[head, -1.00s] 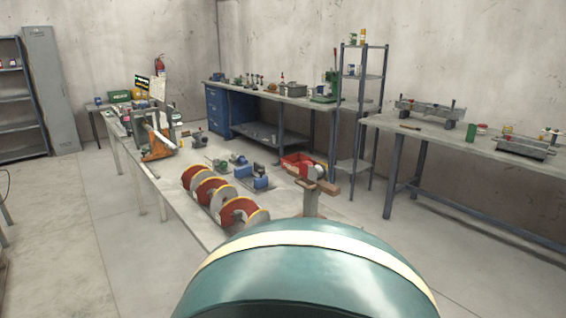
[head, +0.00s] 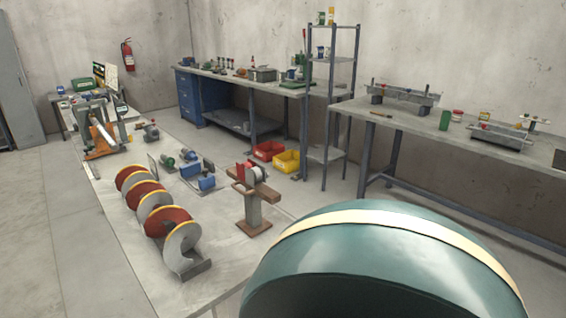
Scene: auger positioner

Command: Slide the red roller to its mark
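I cannot tell for sure which thing is the red roller, and I see no clear mark for it. A brown stand (head: 254,210) on the left table bears a red and pale round part (head: 252,172). Neither of my grippers is in view.
The long left table holds a screw of red and grey discs (head: 181,240) and several blue and green machines. Red (head: 267,151) and yellow (head: 286,162) bins lie behind it. A shelf rack (head: 333,60) stands left of the right bench (head: 348,108). Floor shows between them.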

